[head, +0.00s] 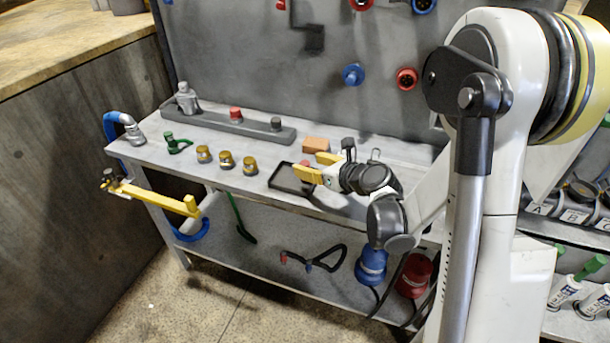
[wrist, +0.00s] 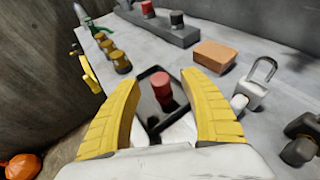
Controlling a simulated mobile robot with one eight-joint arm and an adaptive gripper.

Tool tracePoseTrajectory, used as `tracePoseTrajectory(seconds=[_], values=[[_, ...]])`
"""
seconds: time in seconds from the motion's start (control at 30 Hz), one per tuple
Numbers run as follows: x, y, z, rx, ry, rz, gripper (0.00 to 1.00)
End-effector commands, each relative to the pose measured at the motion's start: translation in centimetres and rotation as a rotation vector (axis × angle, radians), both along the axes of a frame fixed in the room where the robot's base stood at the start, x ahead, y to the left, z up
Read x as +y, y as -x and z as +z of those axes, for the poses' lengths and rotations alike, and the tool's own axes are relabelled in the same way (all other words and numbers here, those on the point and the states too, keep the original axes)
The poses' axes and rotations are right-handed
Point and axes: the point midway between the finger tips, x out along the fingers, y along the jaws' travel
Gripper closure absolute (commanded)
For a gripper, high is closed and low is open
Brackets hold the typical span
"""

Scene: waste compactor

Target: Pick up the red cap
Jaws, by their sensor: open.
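A red cap (wrist: 161,85), a short cylinder, stands upright in a small black tray (wrist: 177,121) in the wrist view. My gripper (wrist: 160,77) is open, with its yellow fingers apart on the left and right of the cap in the picture. In the head view my gripper (head: 311,167) is over the black tray (head: 283,183) on the grey bench, and the fingers largely hide the cap there. Another red-topped piece (head: 235,114) stands in the long grey holder.
The long grey holder (head: 205,122) lies behind the tray. An orange-brown block (head: 315,145) is close to my gripper. Several brass pieces (head: 226,160) stand left of the tray. A padlock (wrist: 256,85) is right of my fingers. Bare bench (head: 262,148) lies between the holder and tray.

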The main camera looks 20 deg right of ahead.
Motion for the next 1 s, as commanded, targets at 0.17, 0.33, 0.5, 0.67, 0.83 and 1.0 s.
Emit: tracePoseTrajectory(seconds=[0.17,0.33,0.5,0.67,0.83,1.0], values=[[0.9,-2.0,-1.2,-0.001,0.001,0.002,0.48],[0.9,-2.1,-1.0,0.000,0.001,0.000,0.48],[0.9,-2.1,-1.0,0.000,0.001,0.000,0.90],[0.9,-2.1,-1.0,-0.001,0.002,0.001,1.00],[0.9,-2.1,-1.0,-0.001,0.002,0.001,1.00],[0.9,-2.1,-0.6,-0.001,0.002,0.001,1.00]])
